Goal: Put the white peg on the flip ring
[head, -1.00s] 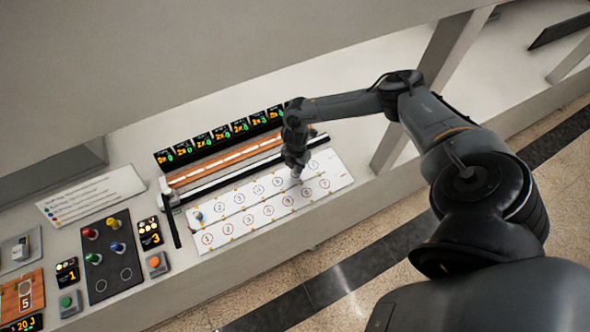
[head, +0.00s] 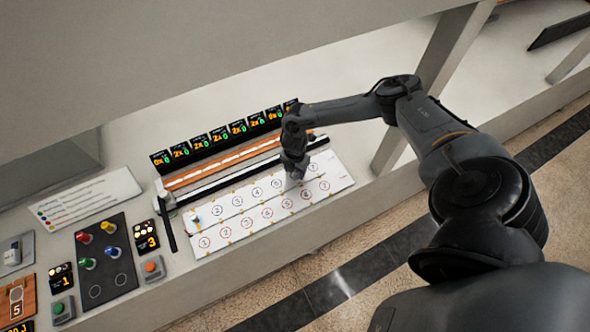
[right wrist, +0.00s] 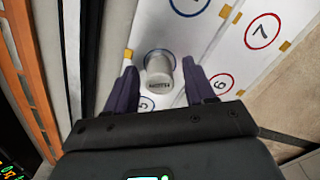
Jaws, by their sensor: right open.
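My right gripper (right wrist: 162,88) is open, with one dark finger on each side of the cylinder. In the head view my right gripper (head: 295,175) is low over the right part of the board (head: 225,220) and hides the cylinder. I cannot tell which ring is the flip ring; two empty rings (head: 105,286) show on the dark peg panel. My left gripper is not in view.
The dark panel (head: 117,239) holds red, yellow, blue and green pegs. Orange, white and black rails (head: 200,174) and a row of lit displays (head: 225,133) lie behind the board.

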